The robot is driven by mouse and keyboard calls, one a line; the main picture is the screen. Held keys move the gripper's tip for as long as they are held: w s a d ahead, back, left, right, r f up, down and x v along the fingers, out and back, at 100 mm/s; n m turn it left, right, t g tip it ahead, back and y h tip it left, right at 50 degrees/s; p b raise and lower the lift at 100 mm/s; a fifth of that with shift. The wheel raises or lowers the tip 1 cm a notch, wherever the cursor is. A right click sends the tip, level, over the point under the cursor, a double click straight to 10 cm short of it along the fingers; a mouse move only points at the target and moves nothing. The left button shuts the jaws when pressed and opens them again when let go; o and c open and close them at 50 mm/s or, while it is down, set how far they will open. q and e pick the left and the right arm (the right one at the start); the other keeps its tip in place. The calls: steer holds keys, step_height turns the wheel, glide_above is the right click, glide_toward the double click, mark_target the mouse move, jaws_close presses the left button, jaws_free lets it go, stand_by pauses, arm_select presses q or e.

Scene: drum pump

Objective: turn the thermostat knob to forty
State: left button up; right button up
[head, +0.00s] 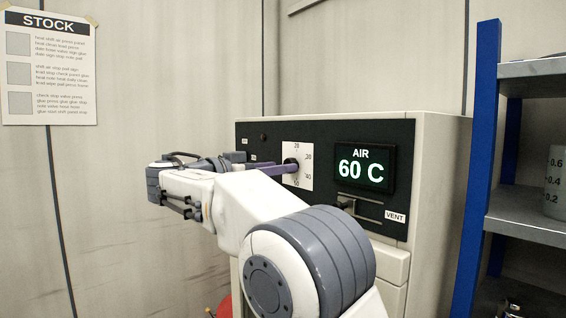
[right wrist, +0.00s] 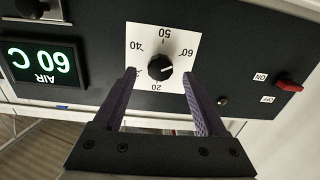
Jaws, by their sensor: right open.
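The thermostat knob (right wrist: 160,67) is small, round and black, on a white square dial plate (right wrist: 137,38) with numbers from 20 to 60. In the right wrist view its pale mark points to the right side of the picture, roughly toward the 60 side. In the head view the dial plate (head: 303,150) is on the dark panel, partly covered by my gripper. The display (head: 363,168) reads AIR 60 C. My right gripper (right wrist: 159,74) is open, its purple fingers on either side of the knob with gaps. It also shows in the head view (head: 285,169).
A red switch (right wrist: 289,86) marked ON and OFF is beside the dial. The VENT slider (head: 349,205) is below the display. A blue-posted shelf (head: 530,226) with a measuring beaker (head: 554,182) stands at right. A STOCK notice (head: 48,70) hangs at left.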

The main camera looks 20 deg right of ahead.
steer(key=shift+x, duration=1.35)
jaws_close()
